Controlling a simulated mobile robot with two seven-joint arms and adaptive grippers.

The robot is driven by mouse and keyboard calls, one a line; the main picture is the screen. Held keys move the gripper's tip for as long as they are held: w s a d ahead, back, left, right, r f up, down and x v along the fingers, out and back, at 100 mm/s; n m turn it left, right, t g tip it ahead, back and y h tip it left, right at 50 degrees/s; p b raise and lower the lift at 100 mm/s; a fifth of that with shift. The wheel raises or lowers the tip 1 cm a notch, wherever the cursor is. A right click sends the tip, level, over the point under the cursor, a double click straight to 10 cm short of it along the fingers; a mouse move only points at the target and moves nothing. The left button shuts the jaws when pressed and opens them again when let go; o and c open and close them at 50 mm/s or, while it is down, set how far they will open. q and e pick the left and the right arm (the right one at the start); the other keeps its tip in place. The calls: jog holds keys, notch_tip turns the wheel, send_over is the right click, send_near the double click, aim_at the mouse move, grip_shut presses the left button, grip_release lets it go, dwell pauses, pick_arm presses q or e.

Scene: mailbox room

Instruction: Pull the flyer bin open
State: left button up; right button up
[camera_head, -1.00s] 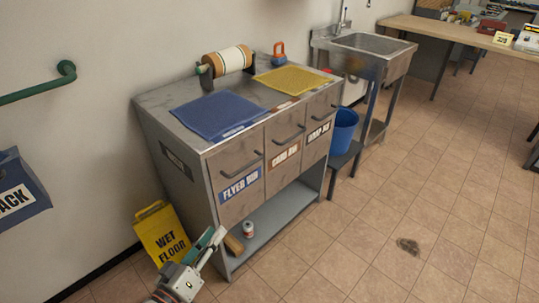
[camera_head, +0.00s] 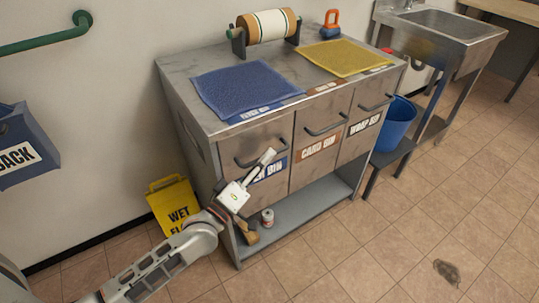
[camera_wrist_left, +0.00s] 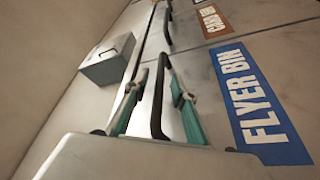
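The flyer bin (camera_head: 247,145) is the left of the front bins in the grey metal cabinet and looks shut. Its blue label, partly hidden by my gripper in the head view, reads FLYER BIN in the left wrist view (camera_wrist_left: 265,105). Its dark bar handle (camera_head: 243,163) runs across the front. My left gripper (camera_head: 268,157) is at this handle. In the left wrist view its two teal fingers (camera_wrist_left: 154,86) are apart, one on each side of the handle (camera_wrist_left: 158,100), with gaps showing. My right gripper is not in view.
The card bin (camera_head: 320,135) and a third bin (camera_head: 372,108) are to the right. A low shelf (camera_head: 308,205) holds a can (camera_head: 267,217) and a brown object. A yellow wet-floor sign (camera_head: 176,203) stands left. The tiled floor in front is mostly clear.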

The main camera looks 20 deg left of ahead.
pick_arm(q)
jog(key=shift+x, duration=0.95)
grip_shut()
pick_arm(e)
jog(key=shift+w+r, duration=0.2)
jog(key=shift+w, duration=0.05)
pick_arm(q)
jog(key=shift+s, duration=0.1)
